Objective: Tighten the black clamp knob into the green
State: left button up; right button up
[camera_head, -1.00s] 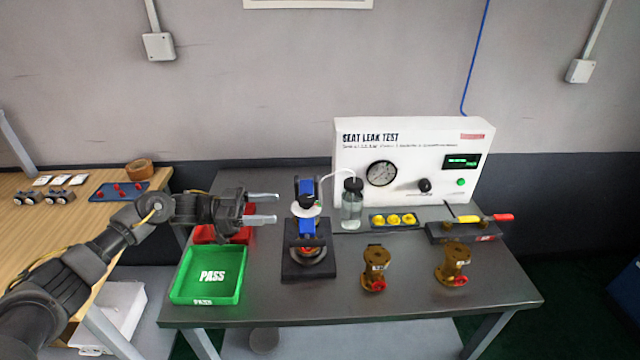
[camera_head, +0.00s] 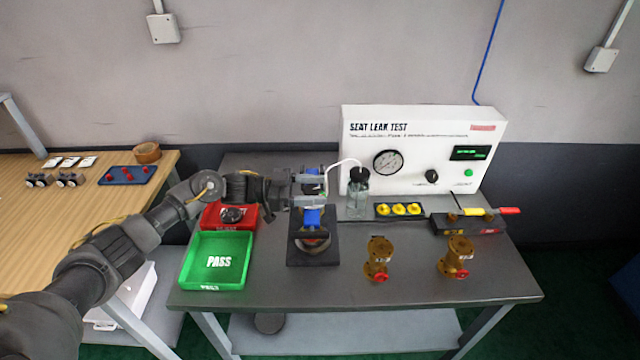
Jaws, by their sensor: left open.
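The clamp fixture (camera_head: 312,253) stands on the grey table, with a dark base and a blue upright (camera_head: 312,217). My left gripper (camera_head: 312,190) is at the upper part of this fixture, coming in from the left. Its two fingers are apart, one above the other in the picture. The black clamp knob (camera_head: 311,189) lies between or just behind the fingers and is mostly hidden. I cannot tell whether the fingers touch it. The coloured dial around the knob is also largely covered, so its green zone cannot be read. My right gripper is not in view.
A green PASS tray (camera_head: 193,262) and a red tray (camera_head: 212,216) are at the left. A bottle (camera_head: 357,195) with a tube stands close right of the fixture, before the white test box (camera_head: 405,125). Two brass valves (camera_head: 378,257) stand to the right.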

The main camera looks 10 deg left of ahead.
pick_arm(q)
jog(key=shift+x, duration=0.8)
jog(key=shift+c, duration=0.2)
jog(key=c, duration=0.9)
jog(key=n+t+p, duration=0.1)
jog(key=p, duration=0.1)
jog(key=n+t+y+p, duration=0.1)
jog(key=t+p, duration=0.1)
jog(key=n+t+p, duration=0.1)
jog(key=p, duration=0.1)
jog(key=shift+w+r+y, duration=0.1)
jog(key=shift+r+y, duration=0.2)
jog(key=shift+w+a+f+n+t+y+p, duration=0.1)
jog(key=shift+n+t+y+p, duration=0.2)
jog(key=shift+t, duration=0.25)
jog(key=shift+w+a+f+n+t+y+p, duration=0.1)
jog(key=shift+f+n+t+y+p, duration=0.1)
jog(key=shift+n+t+y, duration=0.25)
jog(key=o, duration=0.9)
